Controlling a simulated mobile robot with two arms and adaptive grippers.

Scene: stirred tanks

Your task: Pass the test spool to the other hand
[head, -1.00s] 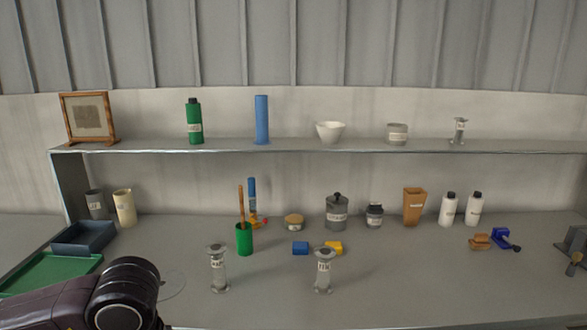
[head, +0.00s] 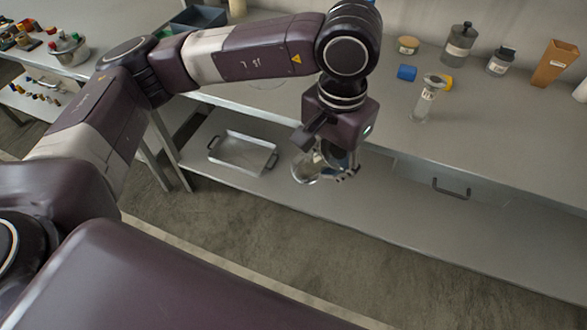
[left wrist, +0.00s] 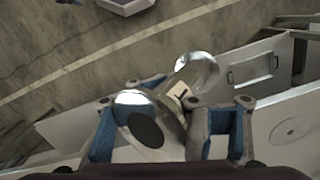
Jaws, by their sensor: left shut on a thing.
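My left gripper (head: 334,166) hangs in front of the bench's front edge, above the floor, pointing down. It is shut on a shiny metal test spool (head: 306,169), which lies tilted between the fingers and is partly hidden by them. In the left wrist view, the spool (left wrist: 178,96) sits between the blue-padded fingers, with a round flange at each end and a pale label on its middle. My right gripper is not in view.
The floor in front is clear.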

